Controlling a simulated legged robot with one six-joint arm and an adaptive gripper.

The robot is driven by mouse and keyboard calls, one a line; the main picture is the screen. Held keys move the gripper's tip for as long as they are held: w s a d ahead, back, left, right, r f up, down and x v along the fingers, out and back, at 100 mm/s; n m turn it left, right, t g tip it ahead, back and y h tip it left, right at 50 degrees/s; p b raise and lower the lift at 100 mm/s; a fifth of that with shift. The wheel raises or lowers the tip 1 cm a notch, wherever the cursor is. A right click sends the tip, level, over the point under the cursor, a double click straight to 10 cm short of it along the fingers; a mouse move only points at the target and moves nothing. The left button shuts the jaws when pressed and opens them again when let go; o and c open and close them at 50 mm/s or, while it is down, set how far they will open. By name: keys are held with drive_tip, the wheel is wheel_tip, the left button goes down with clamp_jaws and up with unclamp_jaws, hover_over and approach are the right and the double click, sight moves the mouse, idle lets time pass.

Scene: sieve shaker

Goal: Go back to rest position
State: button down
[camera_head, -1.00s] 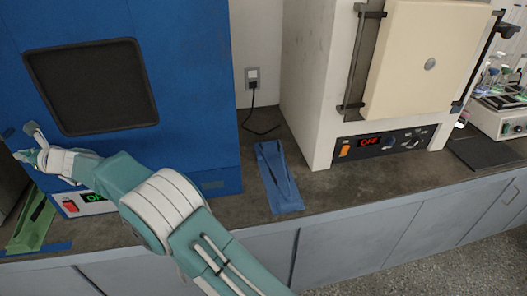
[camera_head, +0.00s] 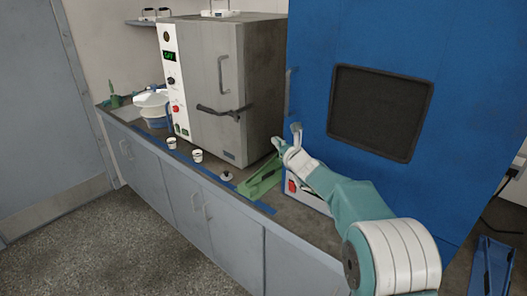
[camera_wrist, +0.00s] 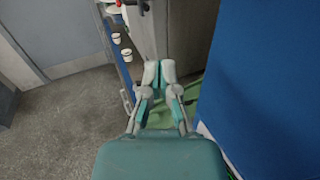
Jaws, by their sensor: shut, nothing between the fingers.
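My gripper (camera_head: 287,137) is stretched out in front of the large blue machine (camera_head: 455,100), at the left side of its dark window (camera_head: 380,112). In the wrist view my gripper (camera_wrist: 159,68) has its fingertips close together, with nothing held. It hangs over the counter near a green tray (camera_head: 262,180), which shows partly behind the fingers in the wrist view (camera_wrist: 158,118). The gripper looks apart from the blue machine in the wrist view. My forearm hides part of the machine's lower control panel (camera_head: 304,193).
A grey oven (camera_head: 215,95) stands left of the blue machine. White cups (camera_head: 197,155) and a white-and-blue bowl (camera_head: 152,108) are on the counter, with a small weight-like item (camera_head: 227,176). A blue tray (camera_head: 492,265) lies at right. The floor (camera_head: 110,225) in front is clear.

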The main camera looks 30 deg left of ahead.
drive_tip(key=s+a, duration=0.1)
drive_tip(key=s, duration=0.5)
drive_tip(key=s+d+r+n+g+h, duration=0.1)
drive_tip(key=s+d+r+n, duration=0.2)
drive_tip(key=d+n, duration=0.3)
drive_tip(key=s+d+r+n+g, duration=0.2)
drive_tip(key=s+d+r+n, duration=0.15)
drive_tip(key=d, duration=0.35)
drive_tip(key=s+d+r+n+g+h, duration=0.1)
drive_tip(key=s+d+r+n, duration=0.25)
drive_tip(key=d, duration=0.35)
drive_tip(key=s+d+f+n+h, duration=0.3)
drive_tip(key=s+d, duration=0.4)
drive_tip(key=d, duration=0.4)
drive_tip(key=s+d+f+n+h, duration=0.3)
drive_tip(key=s+d+h, duration=0.3)
drive_tip(key=d, duration=0.6)
drive_tip(key=s+d+f+n+h, duration=0.3)
drive_tip(key=s+d, duration=0.5)
drive_tip(key=d, duration=0.3)
drive_tip(key=shift+s+d+f+n+h, duration=0.2)
drive_tip(key=shift+s+f+n+h, duration=0.2)
drive_tip(key=shift+n+h, duration=0.5)
drive_tip(key=shift+a+r, duration=0.1)
